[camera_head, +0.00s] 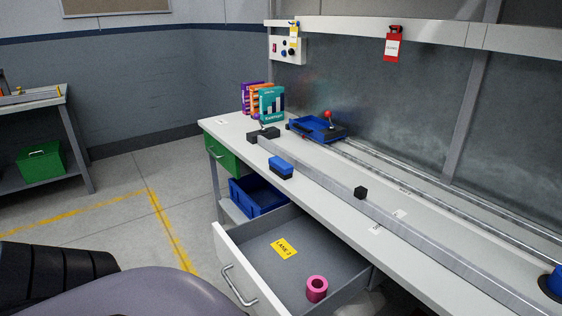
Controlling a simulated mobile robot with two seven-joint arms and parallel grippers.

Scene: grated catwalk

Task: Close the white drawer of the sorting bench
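The white drawer (236,277) stands pulled out from under the sorting bench (304,191), near the bottom middle of the head view. Its white front has a metal bar handle (238,286) and faces left toward me. A yellow label card (285,249) and a pink ring-shaped roll (317,289) are inside on its grey floor. Neither of my grippers shows in this view. A dark ribbed part and a grey rounded part at the lower left seem to be mine.
A green drawer front (221,154) and a blue bin (258,197) are under the bench further back. Open floor with yellow lines lies left.

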